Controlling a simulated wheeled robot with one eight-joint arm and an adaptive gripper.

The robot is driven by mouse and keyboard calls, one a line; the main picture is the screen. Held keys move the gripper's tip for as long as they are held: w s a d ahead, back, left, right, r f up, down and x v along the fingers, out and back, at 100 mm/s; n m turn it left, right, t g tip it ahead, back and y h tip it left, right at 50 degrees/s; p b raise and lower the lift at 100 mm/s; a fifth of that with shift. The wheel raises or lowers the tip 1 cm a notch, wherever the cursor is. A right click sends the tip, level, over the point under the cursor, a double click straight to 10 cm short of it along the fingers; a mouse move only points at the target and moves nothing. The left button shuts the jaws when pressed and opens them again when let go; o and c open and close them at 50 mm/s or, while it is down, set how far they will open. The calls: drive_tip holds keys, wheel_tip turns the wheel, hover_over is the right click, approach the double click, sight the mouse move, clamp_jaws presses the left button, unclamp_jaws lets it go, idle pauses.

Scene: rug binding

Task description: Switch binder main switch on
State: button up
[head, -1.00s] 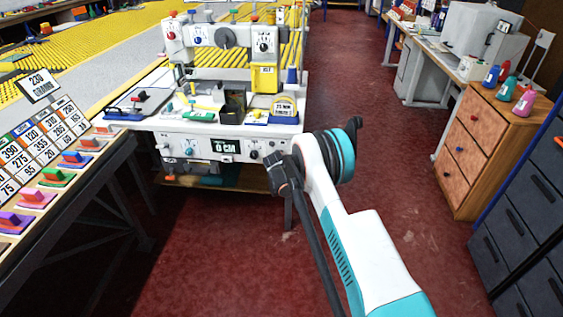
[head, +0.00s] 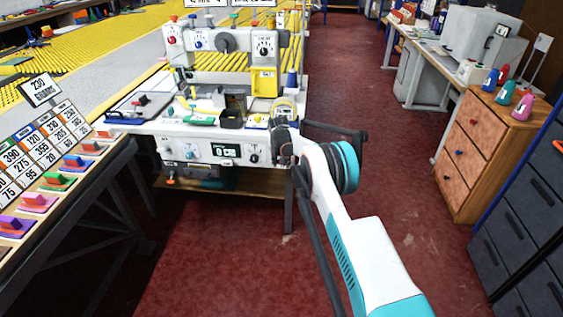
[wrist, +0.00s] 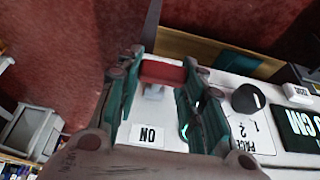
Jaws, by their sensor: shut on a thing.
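The binder (head: 215,130) is the white machine at the bench end, with a front panel of knobs and a small display (head: 225,151). In the wrist view, the main switch (wrist: 162,73) has a red crossbar handle on a short metal stem. An upside-down ON label (wrist: 147,135) lies on the white panel near it. My gripper (wrist: 163,62) has one finger on each side of the red handle and is shut on it. In the head view my gripper (head: 284,150) is at the panel's right end and hides the switch.
A black PACE knob (wrist: 248,98) is close beside my right finger in the wrist view. A yellow-and-white gauge (head: 284,108) stands on the binder's top just above my gripper. The red floor (head: 400,190) is clear to the right.

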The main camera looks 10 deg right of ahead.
idle(0.3)
drive_tip(key=o, duration=1.1)
drive_tip(key=shift+r, duration=0.1)
drive_tip(key=v, duration=1.2)
